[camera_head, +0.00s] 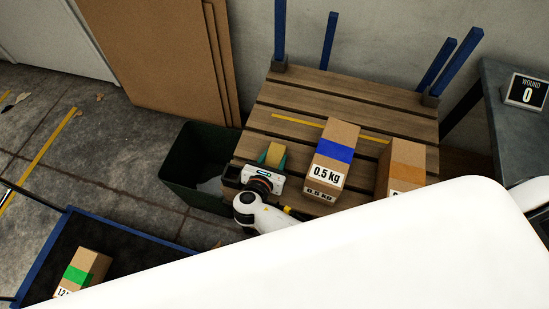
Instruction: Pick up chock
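The gripper body hides the block's lower part and the fingertips. I cannot tell whether the fingers are open or closed, or whether they touch the block.
A blue-banded 0.5 kg box (334,150) and an orange-banded box (403,165) stand to the right. A dark green bin (183,160) is left of the table. A blue-rimmed tray (42,252) holds a green-banded box (84,270). A large white surface blocks the lower right.

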